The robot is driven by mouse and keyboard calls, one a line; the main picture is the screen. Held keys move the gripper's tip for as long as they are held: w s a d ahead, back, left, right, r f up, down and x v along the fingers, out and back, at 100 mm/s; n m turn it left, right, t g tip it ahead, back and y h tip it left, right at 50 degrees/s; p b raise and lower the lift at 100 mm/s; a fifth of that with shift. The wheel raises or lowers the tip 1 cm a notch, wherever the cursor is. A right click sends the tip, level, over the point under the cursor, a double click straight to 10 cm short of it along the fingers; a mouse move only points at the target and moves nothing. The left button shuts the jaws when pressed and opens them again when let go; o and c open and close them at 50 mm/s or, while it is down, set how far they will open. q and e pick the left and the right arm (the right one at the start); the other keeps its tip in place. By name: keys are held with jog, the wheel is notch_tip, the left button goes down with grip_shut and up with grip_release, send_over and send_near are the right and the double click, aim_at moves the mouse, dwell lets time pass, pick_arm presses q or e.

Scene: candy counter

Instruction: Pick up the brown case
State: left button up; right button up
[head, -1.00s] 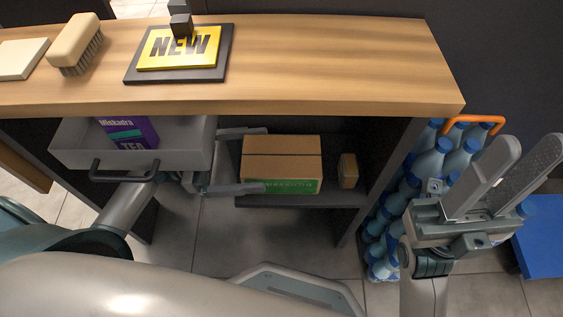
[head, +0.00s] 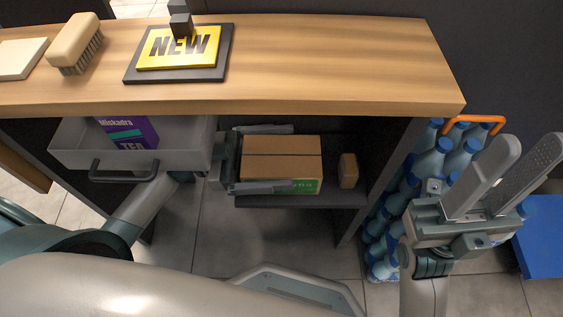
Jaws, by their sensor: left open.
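The brown case (head: 283,154) is a cardboard box with a green printed strip low on its front. It sits on the dark shelf under the counter. My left gripper (head: 278,158) is open at the case's left end, with one finger behind it and the other in front, covering part of the green strip. I cannot tell whether the fingers touch the case. My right gripper (head: 510,168) is raised at the right, its two fingers apart with nothing between them.
The wooden countertop (head: 340,60) overhangs the shelf (head: 300,201). An open drawer (head: 190,150) with a purple tea box (head: 128,132) is left of the shelf. A small brown block (head: 348,171) sits right of the case. Blue bottles (head: 432,160) stand right of the counter.

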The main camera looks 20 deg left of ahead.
pick_arm(q)
jog(key=shift+w+d+r, duration=0.1)
jog(key=shift+d, duration=0.25)
jog(key=shift+c, duration=0.3)
jog(key=shift+r, duration=0.1)
jog(key=c, duration=1.9)
jog(key=shift+o, duration=0.2)
jog(key=shift+r, duration=0.1)
jog(key=shift+r, duration=0.5)
jog(key=shift+r+p, duration=0.2)
jog(key=shift+p, duration=0.1)
jog(key=s+d, duration=0.2)
jog(key=s, duration=0.6)
jog(key=s+d+p, duration=0.1)
jog(key=s+d, duration=0.2)
jog(key=s, duration=0.6)
jog(key=shift+s, duration=0.15)
